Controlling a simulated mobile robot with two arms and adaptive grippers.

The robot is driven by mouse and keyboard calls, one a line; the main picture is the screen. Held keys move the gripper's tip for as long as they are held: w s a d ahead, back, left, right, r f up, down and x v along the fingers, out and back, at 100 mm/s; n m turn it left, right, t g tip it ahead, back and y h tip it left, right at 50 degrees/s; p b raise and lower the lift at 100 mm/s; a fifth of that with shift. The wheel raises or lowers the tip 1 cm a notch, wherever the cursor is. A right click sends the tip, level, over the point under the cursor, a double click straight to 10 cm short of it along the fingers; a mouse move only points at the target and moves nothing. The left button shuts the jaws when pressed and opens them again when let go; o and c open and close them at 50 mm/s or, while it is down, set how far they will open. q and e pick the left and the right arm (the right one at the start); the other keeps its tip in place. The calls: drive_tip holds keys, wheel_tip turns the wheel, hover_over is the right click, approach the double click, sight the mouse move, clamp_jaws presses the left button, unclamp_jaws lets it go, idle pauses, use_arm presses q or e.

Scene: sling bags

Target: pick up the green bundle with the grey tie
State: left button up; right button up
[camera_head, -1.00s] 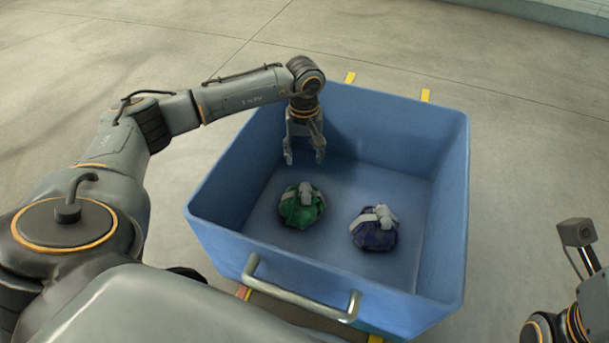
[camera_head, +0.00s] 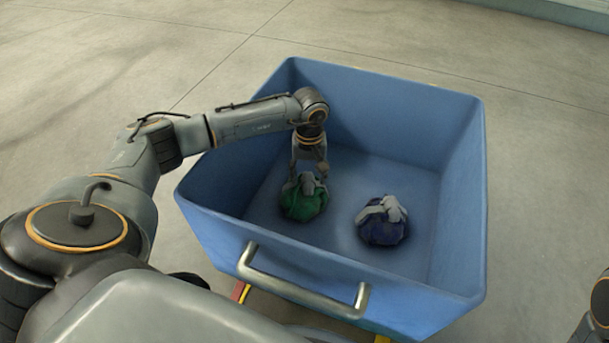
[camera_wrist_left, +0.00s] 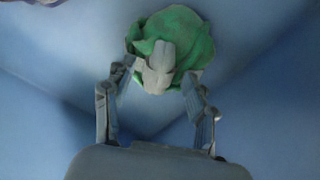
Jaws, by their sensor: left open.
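The green bundle (camera_head: 303,202) with its grey tie (camera_head: 307,184) sits on the floor of the blue bin, left of centre. In the left wrist view the green bundle (camera_wrist_left: 199,42) lies just beyond the fingertips, and its grey tie (camera_wrist_left: 158,66) points back between them. My left gripper (camera_head: 308,177) is inside the bin, open and just behind and above the bundle. Its two fingers also show in the left wrist view (camera_wrist_left: 155,90), apart, with nothing held. I cannot tell whether a fingertip touches the bundle. My right gripper is not in view.
A dark blue bundle (camera_head: 384,229) with a grey tie lies to the right on the bin floor. The blue bin (camera_head: 440,285) has tall walls and a metal handle (camera_head: 300,290) at its near side.

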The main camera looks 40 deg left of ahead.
use_arm(q)
drive_tip(key=shift+f, duration=0.55)
clamp_jaws()
drive_tip(key=shift+r, duration=0.1)
drive_tip(key=shift+r, duration=0.15)
